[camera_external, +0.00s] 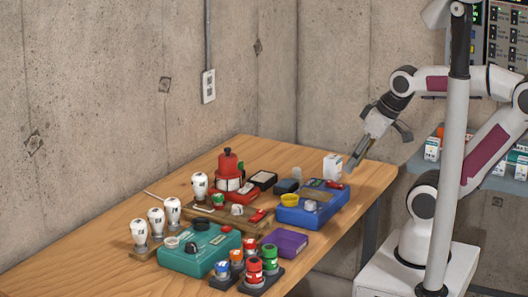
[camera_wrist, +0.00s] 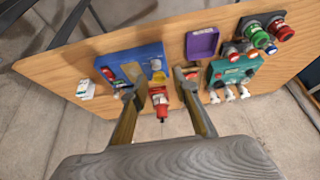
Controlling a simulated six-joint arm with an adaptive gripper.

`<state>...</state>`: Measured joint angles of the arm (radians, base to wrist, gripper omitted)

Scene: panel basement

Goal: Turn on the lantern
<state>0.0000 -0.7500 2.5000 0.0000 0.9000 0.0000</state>
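A blue box (camera_external: 313,212) with a yellow knob and a white carton (camera_external: 333,166) are near my gripper. A teal box (camera_external: 200,250), white bulbs (camera_external: 156,222), a purple tray (camera_external: 285,242) and red, green and blue connectors (camera_external: 254,270) crowd the front. The table's left part is clear.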

